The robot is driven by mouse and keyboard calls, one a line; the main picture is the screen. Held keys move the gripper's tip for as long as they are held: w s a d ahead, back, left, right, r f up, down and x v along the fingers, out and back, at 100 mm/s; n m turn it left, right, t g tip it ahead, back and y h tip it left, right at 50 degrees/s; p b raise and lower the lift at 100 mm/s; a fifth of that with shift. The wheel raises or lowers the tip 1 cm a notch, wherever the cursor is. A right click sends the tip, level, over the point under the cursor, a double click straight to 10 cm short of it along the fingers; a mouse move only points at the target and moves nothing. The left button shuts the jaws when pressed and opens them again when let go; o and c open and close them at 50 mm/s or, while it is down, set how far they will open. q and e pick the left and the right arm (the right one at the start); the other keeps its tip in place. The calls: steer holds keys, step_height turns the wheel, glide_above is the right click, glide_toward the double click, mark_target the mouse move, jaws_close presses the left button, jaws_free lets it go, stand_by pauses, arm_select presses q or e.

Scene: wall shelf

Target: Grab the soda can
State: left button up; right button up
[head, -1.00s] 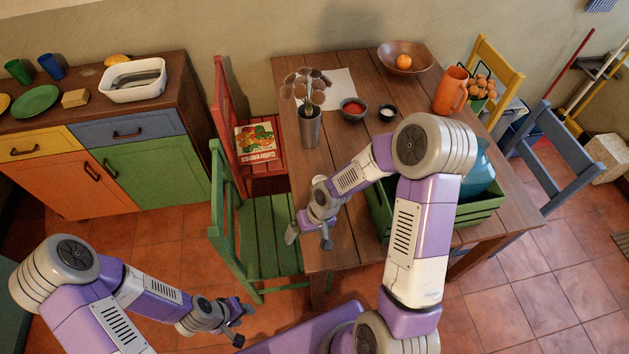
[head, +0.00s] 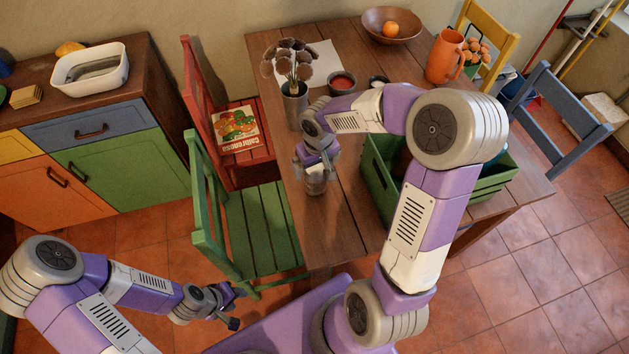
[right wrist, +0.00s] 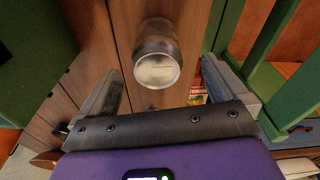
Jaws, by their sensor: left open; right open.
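The soda can (head: 316,184) is a small silvery can standing upright on the wooden table near its left edge. It also shows in the right wrist view (right wrist: 157,55), between and ahead of the two fingers, with a visible gap on each side. My right gripper (head: 316,165) is open just over the can in the head view and partly hides its upper part. It is not closed on anything. My left gripper (head: 236,308) is open and empty, low at the left, away from the table and in front of the green chair.
A metal vase (head: 295,108) with dried flowers stands behind the can. A green crate (head: 375,180) is to its right. A green chair (head: 262,232) adjoins the table's left edge.

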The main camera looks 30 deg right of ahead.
steer(key=shift+f, duration=0.95)
steer(key=f, duration=0.1)
steer(key=f+b, duration=0.1)
steer(key=f, duration=0.1)
steer(key=w+f+b, duration=0.1)
steer(key=f, duration=0.1)
steer(key=shift+d+f, duration=0.25)
steer(key=shift+r, duration=0.1)
steer(key=c, duration=1.1)
